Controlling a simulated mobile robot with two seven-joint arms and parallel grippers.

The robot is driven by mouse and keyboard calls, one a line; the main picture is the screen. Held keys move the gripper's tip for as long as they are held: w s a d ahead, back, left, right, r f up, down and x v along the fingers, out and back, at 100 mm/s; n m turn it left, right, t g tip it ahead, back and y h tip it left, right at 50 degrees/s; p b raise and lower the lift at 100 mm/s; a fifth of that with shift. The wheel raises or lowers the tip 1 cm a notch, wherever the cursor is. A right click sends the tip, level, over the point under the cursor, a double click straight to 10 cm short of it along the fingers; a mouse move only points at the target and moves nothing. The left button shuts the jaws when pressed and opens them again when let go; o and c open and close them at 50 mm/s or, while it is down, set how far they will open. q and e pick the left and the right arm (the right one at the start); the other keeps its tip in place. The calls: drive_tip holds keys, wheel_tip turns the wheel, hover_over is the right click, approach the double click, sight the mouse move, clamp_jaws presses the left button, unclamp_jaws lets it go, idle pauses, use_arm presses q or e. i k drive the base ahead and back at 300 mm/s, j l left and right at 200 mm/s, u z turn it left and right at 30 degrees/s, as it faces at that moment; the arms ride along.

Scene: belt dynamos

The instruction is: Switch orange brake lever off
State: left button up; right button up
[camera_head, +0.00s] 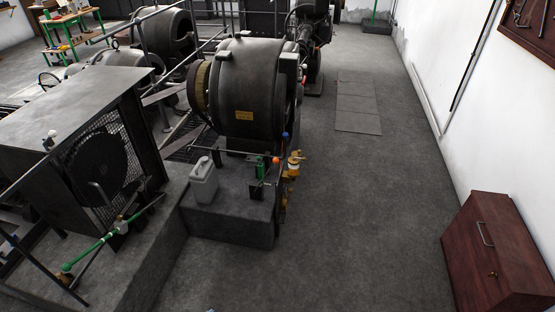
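Neither of my grippers is in view.
A grey canister (203,181) stands on the concrete plinth (232,225) below the dynamo. A mesh-fronted machine (75,150) and green-handled pipe (95,246) are at left. A dark red cabinet (495,255) stands at right. The floor (350,215) between is clear.

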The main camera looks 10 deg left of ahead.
sight(276, 161)
drive_tip(key=i+j+u, duration=0.35)
drive_tip(key=i+u, duration=0.35)
drive_tip(key=i, duration=0.15)
drive_tip(key=i+j+u, duration=0.1)
drive_tip(key=i+u, duration=0.25)
drive_tip(key=i, duration=0.1)
